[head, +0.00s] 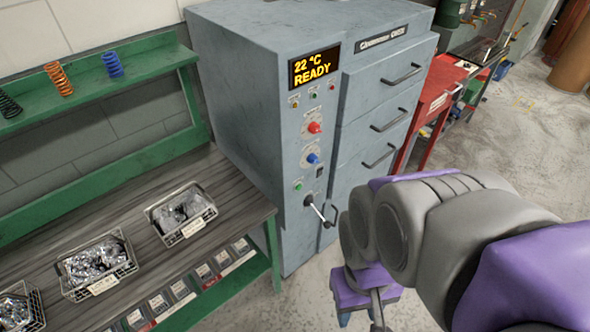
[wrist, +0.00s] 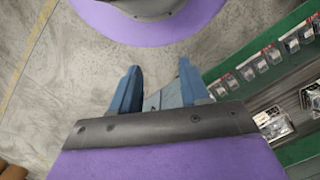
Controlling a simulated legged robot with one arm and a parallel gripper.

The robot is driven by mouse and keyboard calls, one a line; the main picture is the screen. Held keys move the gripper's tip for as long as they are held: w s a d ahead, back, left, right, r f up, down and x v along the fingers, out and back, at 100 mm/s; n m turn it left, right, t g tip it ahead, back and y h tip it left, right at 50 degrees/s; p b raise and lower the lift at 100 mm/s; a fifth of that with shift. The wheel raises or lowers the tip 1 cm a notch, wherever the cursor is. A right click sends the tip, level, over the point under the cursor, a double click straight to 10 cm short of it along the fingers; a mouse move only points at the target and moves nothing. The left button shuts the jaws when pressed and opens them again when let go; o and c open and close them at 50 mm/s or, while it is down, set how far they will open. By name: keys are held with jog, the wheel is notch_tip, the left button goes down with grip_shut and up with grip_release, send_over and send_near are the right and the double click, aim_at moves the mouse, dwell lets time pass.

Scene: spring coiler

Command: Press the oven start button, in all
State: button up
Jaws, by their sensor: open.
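The oven (head: 255,110) is a tall grey-blue cabinet in the middle of the head view, its display (head: 314,65) reading "22 °C READY". Below the display are a red knob (head: 314,127), a blue knob (head: 313,158) and a green button (head: 298,186). A lever (head: 318,208) sticks out lower down. I cannot read the small labels, so which control is the start button is unclear. My gripper (wrist: 158,82) is open and empty in the wrist view, with two blue fingers apart. In the head view it hangs low, right of and below the oven controls, partly cut off.
A green-framed bench (head: 230,195) with wire baskets of metal parts (head: 182,212) stands left of the oven. Coloured springs (head: 59,79) stand on its shelf. Concrete floor (head: 540,140) is clear at the right.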

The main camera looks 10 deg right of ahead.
grip_shut()
dwell(1.4)
